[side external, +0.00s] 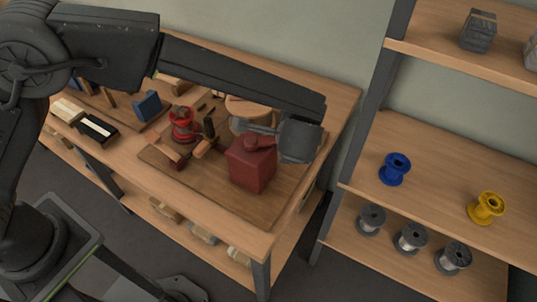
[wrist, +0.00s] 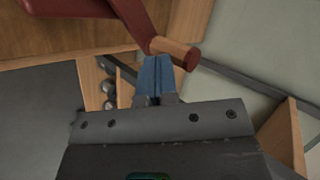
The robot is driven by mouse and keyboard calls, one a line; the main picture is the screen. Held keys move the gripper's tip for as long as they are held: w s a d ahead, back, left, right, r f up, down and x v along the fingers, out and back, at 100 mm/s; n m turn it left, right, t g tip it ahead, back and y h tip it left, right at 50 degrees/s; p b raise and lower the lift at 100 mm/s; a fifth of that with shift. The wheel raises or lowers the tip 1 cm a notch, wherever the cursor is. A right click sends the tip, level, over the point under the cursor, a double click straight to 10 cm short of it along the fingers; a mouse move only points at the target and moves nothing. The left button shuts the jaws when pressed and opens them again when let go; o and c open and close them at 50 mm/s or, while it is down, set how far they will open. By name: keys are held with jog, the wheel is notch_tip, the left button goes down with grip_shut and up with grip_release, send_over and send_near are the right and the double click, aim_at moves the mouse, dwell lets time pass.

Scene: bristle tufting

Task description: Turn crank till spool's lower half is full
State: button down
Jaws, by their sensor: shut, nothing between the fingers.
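A red spool (side external: 183,123) stands on the brown work board, left of my gripper. Its winding is too small to judge. In the wrist view, a dark red crank arm (wrist: 130,18) carries a round wooden handle (wrist: 176,52). My gripper (wrist: 157,62) has its blue fingers shut together with nothing between them. The fingertips are right at the handle; I cannot tell whether they touch it. In the side view, my gripper (side external: 238,126) is above and behind a dark red box-shaped body (side external: 252,165), and hides part of what lies behind it.
The wooden board (side external: 225,190) lies on the workbench. A blue block (side external: 147,106) and a dark brush-like block (side external: 97,129) lie to the left. The shelf at right holds a blue spool (side external: 394,168), a yellow spool (side external: 486,207) and several grey spools below.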

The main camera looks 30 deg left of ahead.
jog(key=shift+w+a+n+g+y, duration=0.2)
jog(key=shift+w+a+n+y, duration=0.15)
jog(key=shift+w+n, duration=0.15)
jog(key=shift+w+a+n+g+y, duration=0.2)
jog(key=shift+w+n+y, duration=0.2)
jog(key=shift+w, duration=0.2)
jog(key=shift+w, duration=0.1)
jog(key=d+f+v, duration=0.2)
jog(key=v, duration=1.1)
jog(key=shift+s, duration=0.3)
jog(key=shift+a, duration=0.15)
